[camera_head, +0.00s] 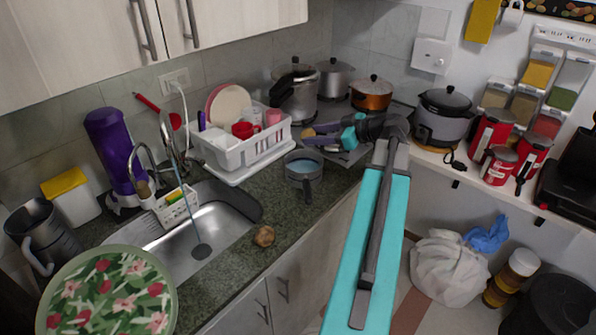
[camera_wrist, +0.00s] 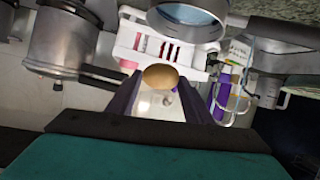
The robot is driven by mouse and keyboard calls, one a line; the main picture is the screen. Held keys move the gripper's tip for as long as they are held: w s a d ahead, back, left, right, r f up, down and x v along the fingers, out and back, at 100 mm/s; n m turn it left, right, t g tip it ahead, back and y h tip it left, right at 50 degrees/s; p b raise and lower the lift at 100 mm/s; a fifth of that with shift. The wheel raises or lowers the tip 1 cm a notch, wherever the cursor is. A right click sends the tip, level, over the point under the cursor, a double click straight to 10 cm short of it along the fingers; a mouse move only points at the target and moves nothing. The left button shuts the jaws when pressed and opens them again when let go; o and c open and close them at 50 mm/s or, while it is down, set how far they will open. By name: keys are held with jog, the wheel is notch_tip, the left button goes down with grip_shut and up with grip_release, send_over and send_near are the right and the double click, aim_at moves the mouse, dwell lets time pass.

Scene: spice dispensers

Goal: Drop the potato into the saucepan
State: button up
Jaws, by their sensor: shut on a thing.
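My gripper (camera_head: 314,136) is shut on a brown potato (camera_head: 309,131) and holds it in the air in front of the white dish rack. The wrist view shows the potato (camera_wrist: 160,77) between the two dark fingertips (camera_wrist: 162,84). The small grey saucepan (camera_head: 303,178) stands on the counter below and slightly left of the gripper in the head view, its handle toward the front. Its inside looks bluish. In the wrist view, the saucepan (camera_wrist: 190,22) is partly cut off at the top edge.
The dish rack (camera_head: 238,160) stands left of the saucepan. Lidded pots, including a copper one (camera_head: 371,95), stand behind the arm. A round brown item (camera_head: 264,236) lies on the counter beside the sink (camera_head: 190,240). Bare counter lies between it and the saucepan.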

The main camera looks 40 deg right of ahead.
jog(key=shift+f, duration=0.15)
jog(key=shift+f, duration=2.8)
jog(key=o, duration=1.2)
jog(key=shift+c, duration=0.2)
jog(key=shift+s, duration=0.15)
jog(key=b+v, duration=0.3)
jog(key=v, duration=1)
jog(key=shift+s+r+b, duration=0.2)
jog(key=shift+b, duration=0.2)
